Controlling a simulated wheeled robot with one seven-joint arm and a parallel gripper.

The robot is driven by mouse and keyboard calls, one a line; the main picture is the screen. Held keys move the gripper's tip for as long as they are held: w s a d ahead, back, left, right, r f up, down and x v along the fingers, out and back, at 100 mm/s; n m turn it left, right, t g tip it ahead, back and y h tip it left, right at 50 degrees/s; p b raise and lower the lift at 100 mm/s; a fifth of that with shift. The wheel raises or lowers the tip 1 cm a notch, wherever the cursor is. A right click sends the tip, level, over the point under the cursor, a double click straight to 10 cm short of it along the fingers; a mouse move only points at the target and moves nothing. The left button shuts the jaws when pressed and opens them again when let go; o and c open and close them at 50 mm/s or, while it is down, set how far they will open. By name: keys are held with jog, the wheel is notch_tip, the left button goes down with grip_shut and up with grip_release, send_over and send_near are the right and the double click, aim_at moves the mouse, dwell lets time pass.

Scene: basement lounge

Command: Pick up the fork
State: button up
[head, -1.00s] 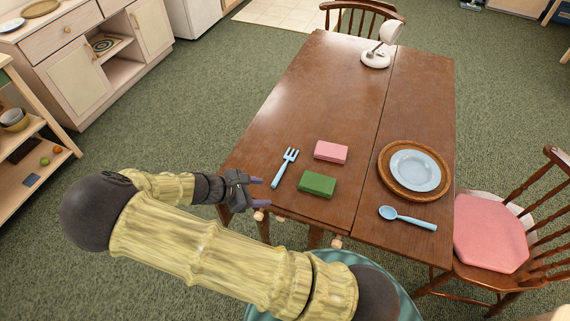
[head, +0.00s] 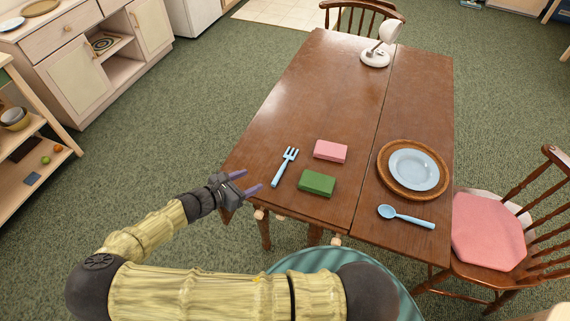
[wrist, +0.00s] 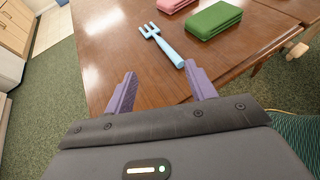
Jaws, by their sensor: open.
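The light blue fork (head: 285,167) lies on the wooden table (head: 300,95) near its front left corner, with its tines pointing away from me. In the wrist view the fork (wrist: 162,45) lies ahead of my gripper, its handle end close to the right finger. My gripper (head: 246,182) is open and empty at the table's front left edge, to the left of the fork's handle and apart from it. In the wrist view both purple fingers of my gripper (wrist: 160,90) are spread wide with bare tabletop between them.
The tabletop left of the fork is clear.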

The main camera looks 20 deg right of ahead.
send_near(280, 168)
jog(key=p+x, duration=0.1)
jog(key=x, duration=0.3)
jog(key=shift+w, duration=0.15)
jog(key=shift+p+x, duration=0.5)
jog(key=shift+x, duration=2.15)
jog(key=shift+d, duration=0.15)
grip_shut()
